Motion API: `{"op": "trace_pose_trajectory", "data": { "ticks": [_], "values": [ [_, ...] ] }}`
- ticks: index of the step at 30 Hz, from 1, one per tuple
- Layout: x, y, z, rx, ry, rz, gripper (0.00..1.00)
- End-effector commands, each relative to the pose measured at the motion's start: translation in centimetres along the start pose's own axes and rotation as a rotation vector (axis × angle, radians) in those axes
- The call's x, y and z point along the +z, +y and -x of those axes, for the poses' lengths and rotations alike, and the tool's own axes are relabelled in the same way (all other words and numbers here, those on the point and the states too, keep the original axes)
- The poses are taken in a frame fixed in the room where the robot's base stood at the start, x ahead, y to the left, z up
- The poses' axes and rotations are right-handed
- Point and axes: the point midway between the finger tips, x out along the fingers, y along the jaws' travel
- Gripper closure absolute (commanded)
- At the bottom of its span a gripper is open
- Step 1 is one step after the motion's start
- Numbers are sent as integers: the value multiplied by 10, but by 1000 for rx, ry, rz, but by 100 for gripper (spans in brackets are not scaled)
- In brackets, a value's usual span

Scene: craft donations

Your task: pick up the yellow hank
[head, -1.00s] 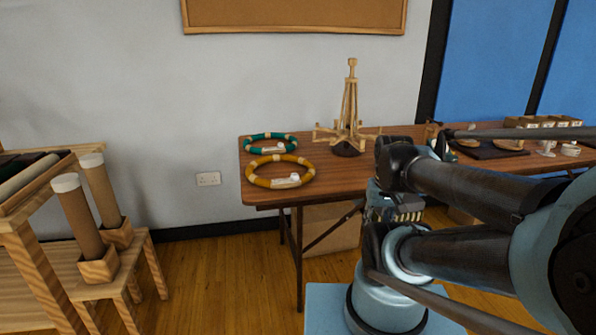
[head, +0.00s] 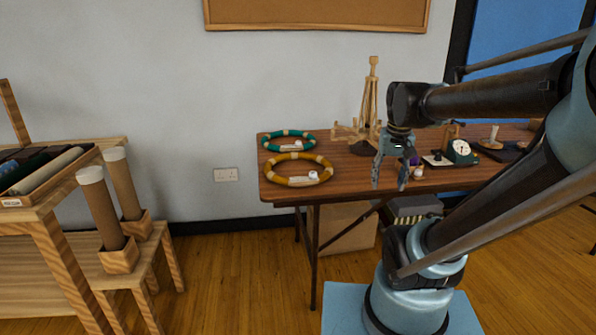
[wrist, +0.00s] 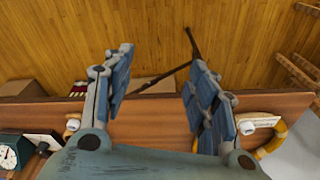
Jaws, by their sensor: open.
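The yellow hank (head: 275,172) is a ring with pale ties and a white tag, lying flat near the table's front left corner. Part of the yellow hank also shows in the wrist view (wrist: 276,139), at the right edge beyond a finger. My gripper (head: 388,185) is open and empty, fingers pointing down, to the right of the hank at the table's front edge. It is apart from the hank. In the wrist view my gripper's two fingers (wrist: 155,85) are spread with floor and table edge between them.
A green hank (head: 290,134) lies just behind the yellow one. A wooden winder (head: 372,95) stands behind my gripper. A dial scale (head: 461,150) is to the right on the table (head: 350,170). A rack with upright tubes (head: 100,205) stands at left.

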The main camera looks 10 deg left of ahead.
Motion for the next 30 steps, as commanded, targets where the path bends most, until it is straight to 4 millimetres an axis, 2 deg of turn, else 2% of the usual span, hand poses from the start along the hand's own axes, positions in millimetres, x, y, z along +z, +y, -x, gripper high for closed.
{"op": "trace_pose_trajectory", "data": {
  "ticks": [1,9,15,21,24,30],
  "values": [
    [-16,-7,9,-1,-7,-1,47],
    [-90,-48,39,-1,-47,-29,47],
    [-144,-87,52,3,-76,-49,47],
    [-194,-131,55,11,-103,-70,47],
    [-213,-151,54,15,-114,-78,47],
    [-236,-177,50,22,-129,-90,47]
  ]
}}
